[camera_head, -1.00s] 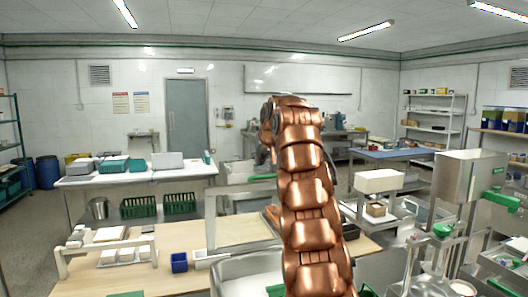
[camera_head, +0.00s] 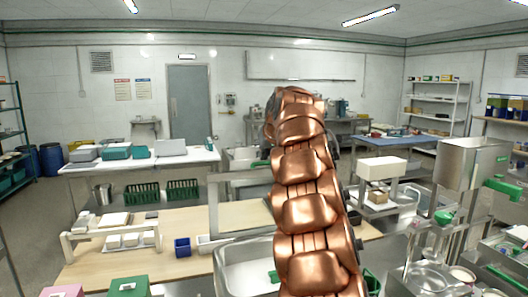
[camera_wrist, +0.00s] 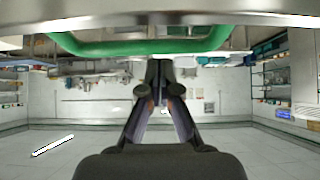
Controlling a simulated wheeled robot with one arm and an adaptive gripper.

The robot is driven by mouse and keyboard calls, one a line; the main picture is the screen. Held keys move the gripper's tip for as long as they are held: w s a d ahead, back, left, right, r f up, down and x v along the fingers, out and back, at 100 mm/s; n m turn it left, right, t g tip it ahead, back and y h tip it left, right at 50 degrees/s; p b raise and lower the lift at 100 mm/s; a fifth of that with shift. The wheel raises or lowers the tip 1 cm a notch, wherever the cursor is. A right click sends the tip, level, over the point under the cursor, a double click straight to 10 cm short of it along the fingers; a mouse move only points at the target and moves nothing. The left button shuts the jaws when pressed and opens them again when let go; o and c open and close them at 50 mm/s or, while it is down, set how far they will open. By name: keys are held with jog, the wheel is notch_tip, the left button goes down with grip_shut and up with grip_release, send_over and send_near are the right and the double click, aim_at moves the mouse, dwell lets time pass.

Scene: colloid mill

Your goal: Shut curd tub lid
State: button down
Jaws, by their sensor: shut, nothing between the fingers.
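A steel tub (camera_head: 232,270) with an open top stands in front of me in the head view, partly covered by my copper arm. A small green part shows at its right side against my arm. In the wrist view, which appears upside down, a curved green handle (camera_wrist: 150,45) runs along a pale metal edge close to the camera. My gripper (camera_wrist: 158,70) has its fingers together and empty, and the handle passes by its tips. I cannot tell whether they touch. My arm hides the gripper in the head view, and the lid is not clearly made out there.
A wooden-topped table (camera_head: 185,220) with a white rack (camera_head: 110,232) and a blue bin (camera_head: 182,247) lies left of the tub. A green box (camera_head: 130,287) is at the front edge. Steel equipment (camera_head: 470,165) crowds the right. Open floor shows at far left.

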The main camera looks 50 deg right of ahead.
jog(key=shift+s+a+f, duration=0.15)
jog(key=shift+s, duration=0.2)
jog(key=shift+s+f, duration=0.1)
dwell(0.5)
